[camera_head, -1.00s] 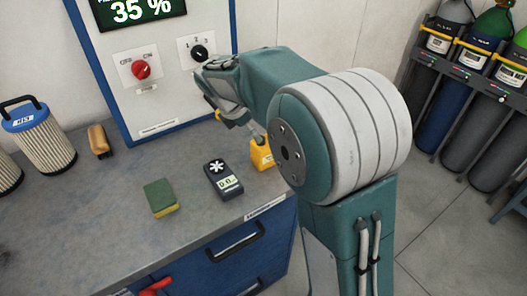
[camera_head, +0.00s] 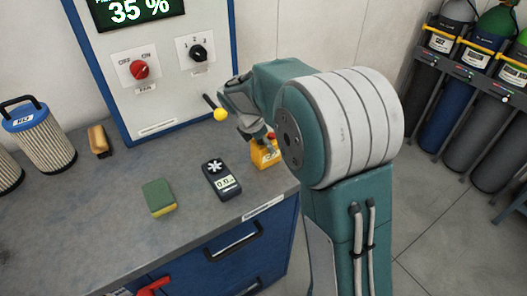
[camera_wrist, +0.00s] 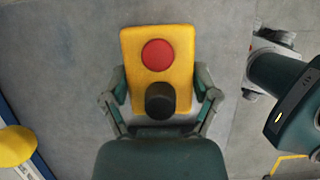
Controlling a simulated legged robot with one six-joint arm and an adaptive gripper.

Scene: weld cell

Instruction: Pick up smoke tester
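I take the smoke tester (camera_head: 262,157) to be the small yellow box with a red button and a black round knob or nozzle. It stands at the right end of the bench, partly hidden by my gripper in the head view. It also shows in the wrist view (camera_wrist: 180,60), straight ahead between my fingers. My gripper (camera_wrist: 160,88) is open, with one finger on each side of the box's lower half. The fingertips look very close to its sides; I cannot tell whether they touch. The gripper also shows in the head view (camera_head: 262,137), just over the box.
A dark meter (camera_head: 221,180) with a fan symbol and a green-yellow sponge (camera_head: 159,197) lie left of the box. A yellow-tipped lever (camera_head: 220,114) sticks out from the control panel (camera_head: 160,104). A brush (camera_head: 98,141) and filter cartridge (camera_head: 40,138) stand farther left. Gas cylinders (camera_head: 440,125) stand at right.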

